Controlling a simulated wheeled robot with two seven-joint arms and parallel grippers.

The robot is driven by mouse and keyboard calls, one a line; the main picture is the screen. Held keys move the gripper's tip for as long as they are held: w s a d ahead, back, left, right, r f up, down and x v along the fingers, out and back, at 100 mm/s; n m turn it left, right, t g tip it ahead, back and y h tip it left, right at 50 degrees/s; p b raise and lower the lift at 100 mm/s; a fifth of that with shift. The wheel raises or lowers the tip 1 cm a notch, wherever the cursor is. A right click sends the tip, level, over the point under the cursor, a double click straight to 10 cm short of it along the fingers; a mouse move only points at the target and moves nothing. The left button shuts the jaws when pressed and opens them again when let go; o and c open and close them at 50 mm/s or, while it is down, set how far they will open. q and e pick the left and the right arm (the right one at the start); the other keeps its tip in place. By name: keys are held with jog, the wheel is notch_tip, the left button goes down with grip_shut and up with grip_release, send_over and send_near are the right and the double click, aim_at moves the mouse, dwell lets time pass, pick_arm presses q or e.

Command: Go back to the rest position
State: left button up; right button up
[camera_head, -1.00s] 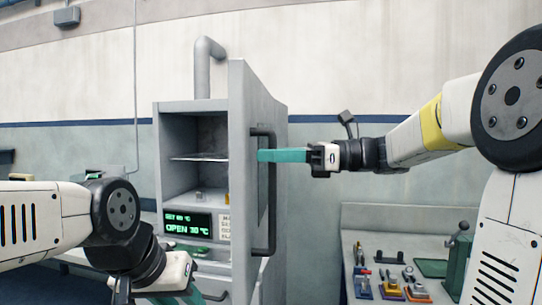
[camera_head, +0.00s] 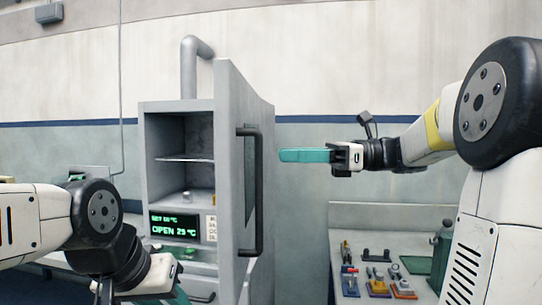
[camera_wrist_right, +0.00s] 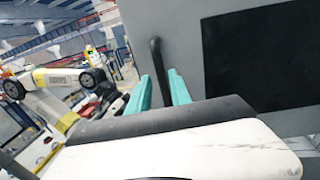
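My right gripper (camera_head: 285,156) is raised to the right of the cabinet's open door. Its teal fingers point left at the black door handle (camera_head: 259,190), with a small gap between. In the right wrist view the two fingers (camera_wrist_right: 160,77) are apart with nothing held, and the handle (camera_wrist_right: 156,60) shows beyond them. My left gripper (camera_head: 172,292) is low at the bottom edge, in front of the cabinet's lower part. Its fingertips are cut off, so its opening cannot be seen.
The grey cabinet (camera_head: 163,107) stands open, its door (camera_head: 230,110) swung outward; its display (camera_head: 174,226) reads OPEN. A bench (camera_head: 375,215) with several small tools and coloured blocks is at the lower right. The wall above it is clear.

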jog(key=shift+d, duration=0.3)
jog(key=s+a+f+n+h, duration=0.3)
jog(key=s+f+n+h, duration=0.5)
jog(key=f, duration=0.5)
jog(key=s+d+f+n+t+h, duration=0.4)
jog(key=d+f+n+h, duration=0.3)
jog(key=f+n, duration=0.4)
jog(key=shift+s+d+t+h, duration=0.2)
jog(key=shift+d+t+h, duration=0.2)
jog(key=shift+d+t, duration=0.25)
